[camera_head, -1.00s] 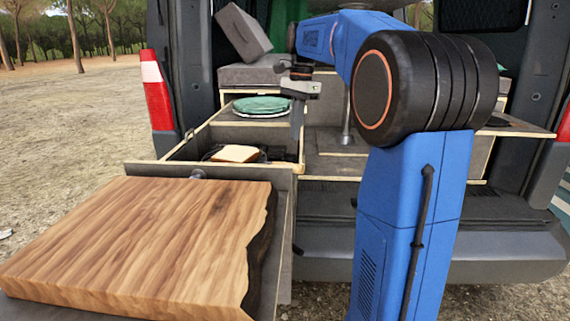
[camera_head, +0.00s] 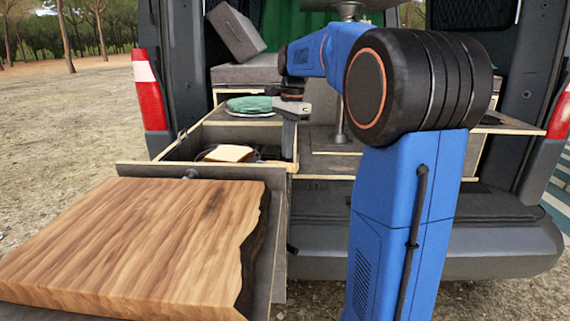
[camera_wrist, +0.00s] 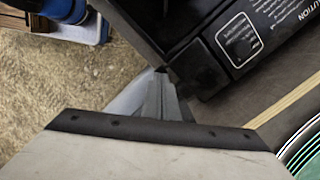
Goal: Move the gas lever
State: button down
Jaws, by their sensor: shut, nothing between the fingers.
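My gripper (camera_head: 288,155) is shut and empty, pointing down at the right end of the open drawer in the head view. In the wrist view its closed fingers (camera_wrist: 161,82) reach the side of a black stove (camera_wrist: 205,60), close to a small dark part at its edge. I cannot tell whether they touch it, or whether that part is the gas lever. The stove body carries white caution print and a label. In the head view the stove sits low in the drawer, mostly hidden by the drawer front, with a slice of bread (camera_head: 229,153) on top.
A wooden cutting board (camera_head: 140,240) lies in front of the drawer (camera_head: 150,168). A green plate (camera_head: 250,104) stands behind it and also shows in the wrist view (camera_wrist: 305,150). A grey box (camera_head: 235,32) leans at the back. The van bumper (camera_head: 480,250) is at the right.

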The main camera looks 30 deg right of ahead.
jog(key=shift+f, duration=0.5)
jog(key=shift+a+f, duration=0.1)
jog(key=shift+f, duration=0.85)
jog(key=d, duration=0.1)
jog(key=d+r, duration=0.1)
jog(key=d, duration=0.1)
jog(key=shift+w, duration=0.1)
jog(key=shift+r, duration=0.15)
notch_tip(320, 180, up, 17)
jog(key=d, duration=0.1)
jog(key=shift+d, duration=0.4)
